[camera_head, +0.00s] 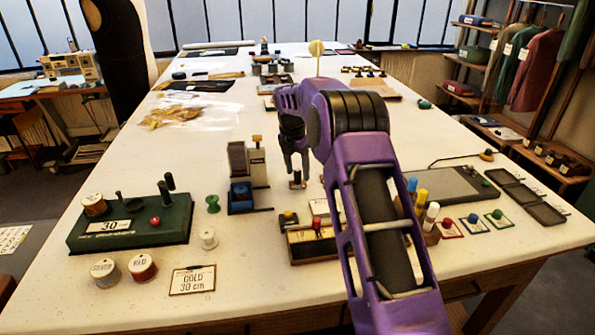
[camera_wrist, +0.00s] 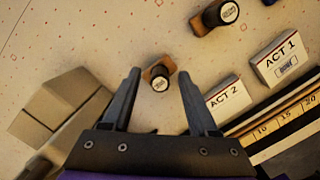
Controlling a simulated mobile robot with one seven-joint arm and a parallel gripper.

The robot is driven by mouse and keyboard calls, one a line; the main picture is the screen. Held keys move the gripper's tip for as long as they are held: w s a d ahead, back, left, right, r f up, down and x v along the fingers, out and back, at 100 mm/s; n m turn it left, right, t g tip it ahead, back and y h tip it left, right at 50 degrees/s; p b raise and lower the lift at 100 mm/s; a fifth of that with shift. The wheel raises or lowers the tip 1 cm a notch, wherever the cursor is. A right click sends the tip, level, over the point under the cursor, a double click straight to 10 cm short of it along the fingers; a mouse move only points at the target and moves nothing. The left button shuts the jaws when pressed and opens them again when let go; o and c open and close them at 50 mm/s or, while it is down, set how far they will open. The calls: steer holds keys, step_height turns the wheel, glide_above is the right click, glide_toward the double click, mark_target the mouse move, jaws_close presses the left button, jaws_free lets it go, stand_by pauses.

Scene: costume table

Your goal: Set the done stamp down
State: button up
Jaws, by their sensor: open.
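A small stamp (camera_wrist: 160,76) with a wooden base and a round black knob stands between my fingers in the wrist view. A pale label tops its knob, too small to read, so I cannot confirm that it is the done stamp. The same stamp shows in the head view (camera_head: 297,182), upright on the table just below my gripper (camera_head: 296,165). In the wrist view my gripper (camera_wrist: 159,73) is open, with a gap between each finger and the stamp.
A similar stamp (camera_wrist: 217,14) stands nearby, beside the ACT 1 block (camera_wrist: 281,58) and ACT 2 block (camera_wrist: 225,95). A beige device (camera_wrist: 55,105) is close on the left. A green 30 cm unit (camera_head: 130,226) and thread spools (camera_head: 142,267) stand further left.

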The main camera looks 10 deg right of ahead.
mark_target(294, 185)
step_height(294, 185, up, 12)
steer(key=s+a, duration=0.1)
steer(key=shift+s+a+f, duration=0.15)
stand_by(0.3)
